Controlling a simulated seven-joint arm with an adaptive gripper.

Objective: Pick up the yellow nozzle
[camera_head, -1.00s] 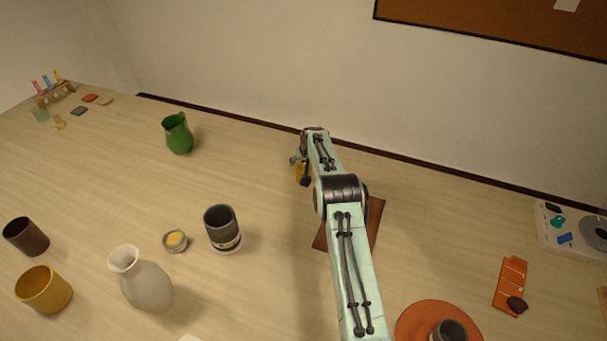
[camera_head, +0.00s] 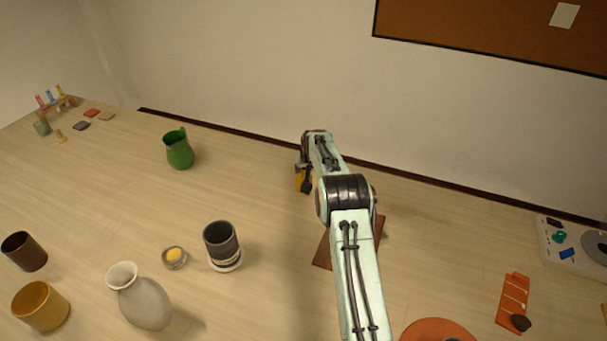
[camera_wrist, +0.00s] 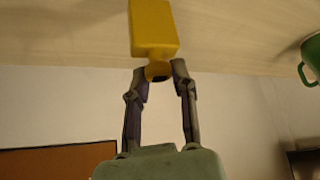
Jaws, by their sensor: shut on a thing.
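The yellow nozzle (camera_wrist: 154,28) is a yellow block-like piece with a narrower round end. In the wrist view my gripper (camera_wrist: 160,72) is shut on that narrow end, one finger on each side. In the head view my gripper (camera_head: 303,186) is at the far end of my arm, near the middle of the table, with a bit of the yellow nozzle (camera_head: 299,180) showing beside it. My arm hides part of it there. I cannot tell from these views how high the nozzle is above the table.
A green pitcher (camera_head: 179,150) stands to the left of my gripper. A brown board (camera_head: 323,252) lies under my arm. A dark cup (camera_head: 221,241), a small yellow-filled dish (camera_head: 174,257) and a grey vase (camera_head: 143,300) stand front left. Table between pitcher and gripper is clear.

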